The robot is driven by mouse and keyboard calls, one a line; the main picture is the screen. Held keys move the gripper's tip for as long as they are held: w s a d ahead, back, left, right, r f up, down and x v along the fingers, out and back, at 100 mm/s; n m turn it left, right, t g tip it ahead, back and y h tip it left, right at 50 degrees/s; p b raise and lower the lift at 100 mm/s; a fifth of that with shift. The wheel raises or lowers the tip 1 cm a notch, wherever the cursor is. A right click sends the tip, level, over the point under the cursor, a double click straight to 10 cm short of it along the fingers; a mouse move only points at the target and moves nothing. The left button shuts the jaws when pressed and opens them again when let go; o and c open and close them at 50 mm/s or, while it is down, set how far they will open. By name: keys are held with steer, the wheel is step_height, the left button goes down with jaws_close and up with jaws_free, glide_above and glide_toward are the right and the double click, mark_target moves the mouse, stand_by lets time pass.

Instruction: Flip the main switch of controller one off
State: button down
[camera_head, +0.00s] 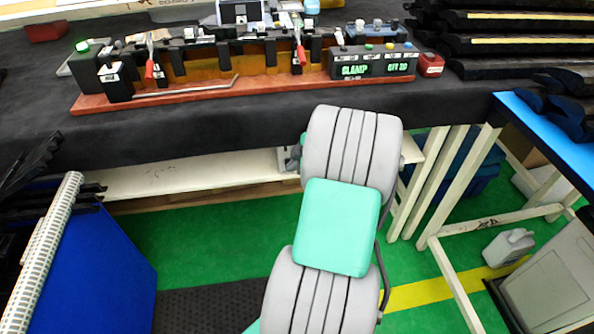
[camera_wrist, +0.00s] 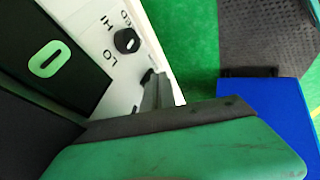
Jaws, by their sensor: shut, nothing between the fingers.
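In the wrist view, a white controller panel (camera_wrist: 108,62) carries a black round knob (camera_wrist: 127,40) with HI and LO lettering beside it. A small black lever-like part (camera_wrist: 147,77), possibly the switch, shows by my gripper (camera_wrist: 157,80). My gripper is shut and empty, its grey fingertips at or very near that part; contact and the lever's position cannot be told. In the head view, my gripper is hidden and no main switch can be identified.
A workbench (camera_head: 200,125) holds a clip fixture on a red-brown base (camera_head: 215,95) and a green-lit display reading CLAMP (camera_head: 372,67). My arm is in front of the bench edge. A blue bin (camera_head: 95,260) stands left, a white-legged table (camera_head: 455,275) right.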

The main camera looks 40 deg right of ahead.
steer(key=shift+w, duration=0.1)
steer(key=shift+w+d+f+t+b, duration=0.15)
steer(key=shift+t+b, duration=0.25)
steer(key=shift+b, duration=0.6)
steer(key=shift+r+p, duration=0.35)
steer(key=shift+r, duration=0.55)
